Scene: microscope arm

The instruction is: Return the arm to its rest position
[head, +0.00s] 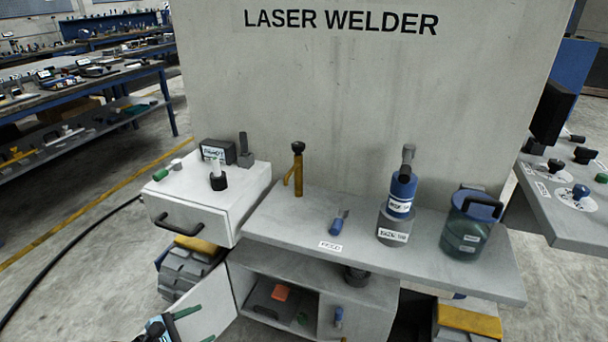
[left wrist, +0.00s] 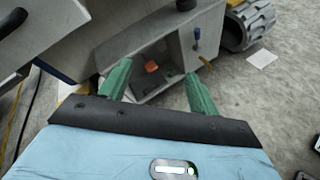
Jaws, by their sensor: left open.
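My left gripper (head: 197,325) is at the bottom of the head view, in front of the open lower cabinet (head: 240,276). In the left wrist view its two green fingers (left wrist: 158,90) are spread, with nothing between them. A yellow post with a black knob (head: 298,172) stands upright at the left end of the grey shelf (head: 345,220), well above and beyond the gripper. I cannot tell whether this post is the task's arm; no labelled microscope arm shows. My right gripper is not in view.
A white drawer box (head: 195,218) with a dark handle sits left of the shelf. A blue bottle (head: 401,194) and a green canister (head: 468,226) stand on the shelf. An orange block (head: 280,293) lies inside the cabinet.

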